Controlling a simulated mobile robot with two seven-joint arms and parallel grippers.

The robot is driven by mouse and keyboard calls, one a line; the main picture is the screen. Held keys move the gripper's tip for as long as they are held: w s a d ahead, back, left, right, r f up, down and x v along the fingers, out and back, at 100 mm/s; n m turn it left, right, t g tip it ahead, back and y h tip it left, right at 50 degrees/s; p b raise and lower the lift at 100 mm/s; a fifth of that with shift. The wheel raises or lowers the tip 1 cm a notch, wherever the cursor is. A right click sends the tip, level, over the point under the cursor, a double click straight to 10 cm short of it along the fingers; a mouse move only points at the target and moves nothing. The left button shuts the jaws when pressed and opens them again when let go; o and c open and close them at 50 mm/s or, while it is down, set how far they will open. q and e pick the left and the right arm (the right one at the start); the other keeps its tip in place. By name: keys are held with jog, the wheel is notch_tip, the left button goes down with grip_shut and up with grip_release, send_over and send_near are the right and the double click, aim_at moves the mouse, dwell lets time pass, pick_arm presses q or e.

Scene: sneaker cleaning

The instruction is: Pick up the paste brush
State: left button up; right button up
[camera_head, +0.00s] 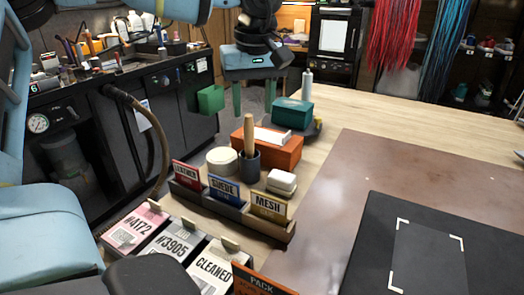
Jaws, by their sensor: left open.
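The paste brush is most likely the tool with the upright wooden handle (249,134), standing in a small dark cup (250,161) in the middle of the bench. Its lower end is hidden in the cup. My left gripper (254,108) is at the upper middle, pointing down with its green fingers apart. My right gripper is not in view.
A round white tub (222,160), a white block (281,182) and an orange box (283,153) crowd the cup. A dark rack (212,205) with LEATHER, SUEDE and MESH cards stands in front. A green bottle-side box (292,113) is behind. A brown mat (335,185) lies right.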

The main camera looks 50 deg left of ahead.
aim_at(249, 132)
pick_arm(q)
jog(key=shift+s+a+f, duration=0.1)
jog(key=shift+s+f, duration=0.05)
jog(key=shift+f, duration=0.15)
jog(key=shift+w+a+f, duration=0.1)
jog(key=shift+a+f, duration=0.15)
jog(key=shift+f, duration=0.95)
jog(key=shift+w+a+f, duration=0.1)
jog(key=shift+a+f, duration=0.15)
jog(key=shift+f, duration=0.9)
jog(key=shift+a+f, duration=0.25)
jog(key=shift+f, duration=0.95)
grip_shut()
